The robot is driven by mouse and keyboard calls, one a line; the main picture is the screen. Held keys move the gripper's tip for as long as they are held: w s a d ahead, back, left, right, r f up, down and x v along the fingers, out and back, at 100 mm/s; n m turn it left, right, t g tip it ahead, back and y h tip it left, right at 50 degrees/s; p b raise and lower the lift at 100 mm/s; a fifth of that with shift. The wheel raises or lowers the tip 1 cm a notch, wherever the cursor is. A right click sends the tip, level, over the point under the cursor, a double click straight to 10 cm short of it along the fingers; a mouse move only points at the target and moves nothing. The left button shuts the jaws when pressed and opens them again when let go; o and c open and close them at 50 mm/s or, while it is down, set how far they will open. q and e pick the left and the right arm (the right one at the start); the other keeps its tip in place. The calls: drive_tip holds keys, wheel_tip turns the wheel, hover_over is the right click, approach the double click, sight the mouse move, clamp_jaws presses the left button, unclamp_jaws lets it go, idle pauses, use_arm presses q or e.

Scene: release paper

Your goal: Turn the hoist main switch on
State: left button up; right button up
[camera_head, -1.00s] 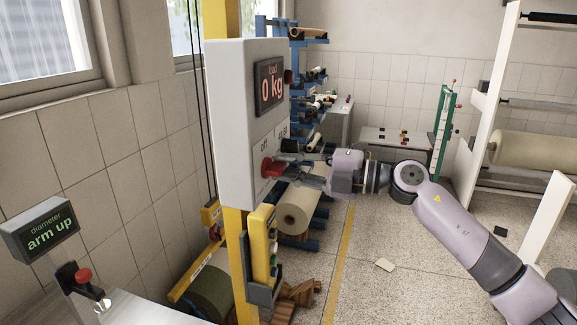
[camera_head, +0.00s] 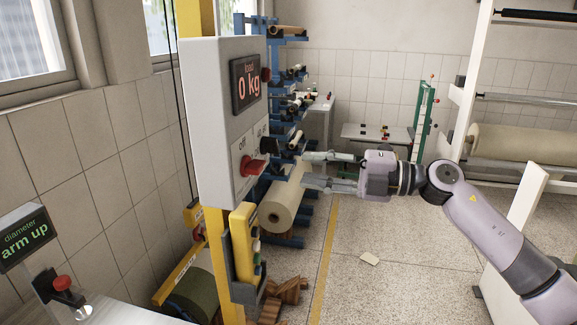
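The hoist control box (camera_head: 215,130) is a light grey cabinet on a yellow post, left of centre. Its right-hand face carries a red rotary switch (camera_head: 254,167) under an "off" label on the left and another label on the right, partly too small to read. I cannot tell surely which label the red handle points to. My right gripper (camera_head: 305,168) is to the right of the switch, apart from it. Its two fingers are spread, with nothing between them. My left gripper is out of view.
A display (camera_head: 247,84) on the box reads "load 0 kg". A yellow pendant (camera_head: 243,250) with buttons hangs below the box. A large paper roll (camera_head: 283,203) lies behind the gripper. The floor to the right is mostly clear.

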drive_tip(key=shift+v, duration=1.25)
